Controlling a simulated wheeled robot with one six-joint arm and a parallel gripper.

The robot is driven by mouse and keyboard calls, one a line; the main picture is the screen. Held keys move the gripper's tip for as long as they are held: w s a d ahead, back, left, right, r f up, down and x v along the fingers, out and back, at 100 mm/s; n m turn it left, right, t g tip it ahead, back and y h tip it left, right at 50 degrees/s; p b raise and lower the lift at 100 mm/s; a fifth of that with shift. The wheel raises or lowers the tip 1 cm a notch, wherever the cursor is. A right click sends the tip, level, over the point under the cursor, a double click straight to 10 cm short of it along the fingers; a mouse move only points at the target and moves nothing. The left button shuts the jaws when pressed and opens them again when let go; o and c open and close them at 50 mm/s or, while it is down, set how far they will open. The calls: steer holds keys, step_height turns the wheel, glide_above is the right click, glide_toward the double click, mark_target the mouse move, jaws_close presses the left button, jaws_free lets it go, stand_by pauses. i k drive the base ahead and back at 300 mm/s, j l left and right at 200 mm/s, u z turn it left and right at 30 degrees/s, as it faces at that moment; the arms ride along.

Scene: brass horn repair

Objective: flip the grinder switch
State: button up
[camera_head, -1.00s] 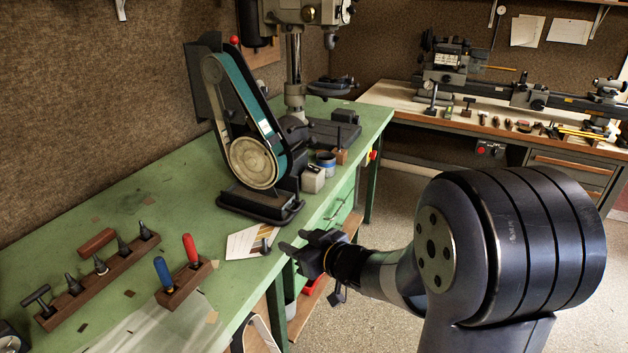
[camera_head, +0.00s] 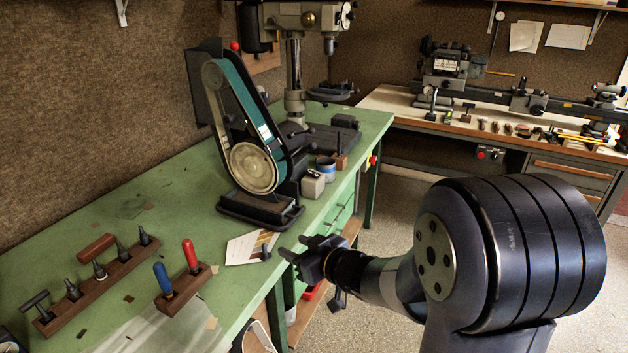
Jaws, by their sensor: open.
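The belt grinder (camera_head: 252,166) stands on the green bench, with a teal belt (camera_head: 238,98) and a pale round wheel at its lower end. Its dark base (camera_head: 262,211) reaches near the bench's front edge. I cannot clearly make out a switch on it; the side turned away from the camera is hidden. My gripper (camera_head: 291,248) is open and empty, at the bench's front edge, below and right of the grinder base and apart from it. Its fingers point left, close to a small dark upright piece on a card (camera_head: 245,248).
On the green bench (camera_head: 140,208) are a wooden rack of tools (camera_head: 100,285), a block with blue and red handles (camera_head: 183,290), and a pale box (camera_head: 312,184) and blue-banded tin (camera_head: 326,168) right of the grinder. A drill press (camera_head: 294,70) stands behind. Open floor lies right.

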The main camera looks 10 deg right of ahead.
mark_target(316, 175)
steer(key=i+l, duration=0.1)
steer(key=i, duration=1.2)
steer(key=l+u, duration=0.05)
